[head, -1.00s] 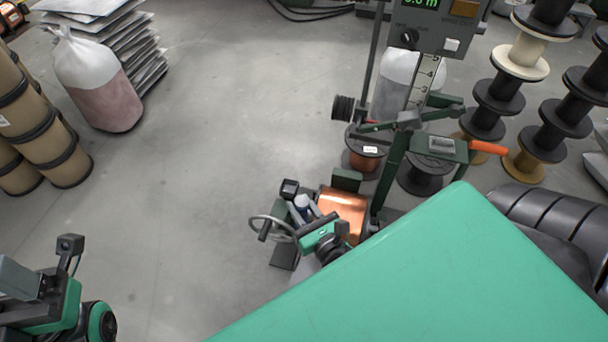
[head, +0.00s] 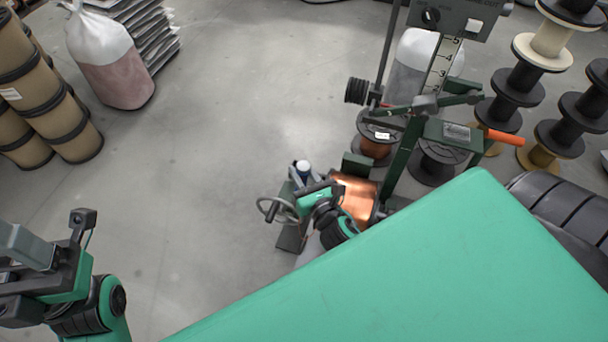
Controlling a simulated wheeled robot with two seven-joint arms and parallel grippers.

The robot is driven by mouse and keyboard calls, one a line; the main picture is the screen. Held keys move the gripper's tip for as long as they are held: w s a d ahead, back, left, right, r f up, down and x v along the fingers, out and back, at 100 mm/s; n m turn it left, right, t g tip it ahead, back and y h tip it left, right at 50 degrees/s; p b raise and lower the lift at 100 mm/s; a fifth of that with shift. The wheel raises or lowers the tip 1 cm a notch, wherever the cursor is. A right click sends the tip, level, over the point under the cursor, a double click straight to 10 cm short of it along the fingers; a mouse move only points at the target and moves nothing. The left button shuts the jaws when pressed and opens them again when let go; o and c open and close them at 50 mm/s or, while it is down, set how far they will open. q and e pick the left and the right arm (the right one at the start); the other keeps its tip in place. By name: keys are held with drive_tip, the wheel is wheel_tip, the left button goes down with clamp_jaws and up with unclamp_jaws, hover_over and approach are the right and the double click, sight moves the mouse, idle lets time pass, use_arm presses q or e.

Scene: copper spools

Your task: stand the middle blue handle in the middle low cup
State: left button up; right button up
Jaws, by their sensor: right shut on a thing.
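My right gripper (head: 303,181) is low in the middle of the head view, beside a copper spool (head: 354,199) and a grey handwheel (head: 277,210). It is shut on a small upright piece with a pale top and a dark bluish side (head: 303,166). Its lower part is hidden by the gripper, so I cannot tell for sure that it is the middle blue handle. I cannot make out the low cups. My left gripper (head: 18,275) is at the lower left edge, partly cut off, and its fingers do not show clearly.
A green surface (head: 390,270) fills the lower right and hides what lies beneath. A dark green post with a scale (head: 443,72) and an orange-ended lever (head: 504,138) stand behind the spool. Spools stack at right; a sack (head: 112,72) and drums stand at left. The floor between is clear.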

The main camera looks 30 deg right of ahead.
drive_tip(key=w+d+f+b, duration=0.4)
drive_tip(key=w+f+b, duration=0.2)
drive_tip(key=w, duration=0.4)
drive_tip(key=w+d+f+b, duration=0.4)
drive_tip(key=w+f+b, duration=0.2)
drive_tip(key=w, duration=0.4)
drive_tip(key=shift+d+f, duration=0.2)
drive_tip(key=shift+f, duration=0.3)
idle(1.2)
drive_tip(key=shift+b, duration=0.35)
drive_tip(key=shift+n+b, duration=0.45)
drive_tip(key=shift+n, duration=0.15)
drive_tip(key=shift+f, duration=0.1)
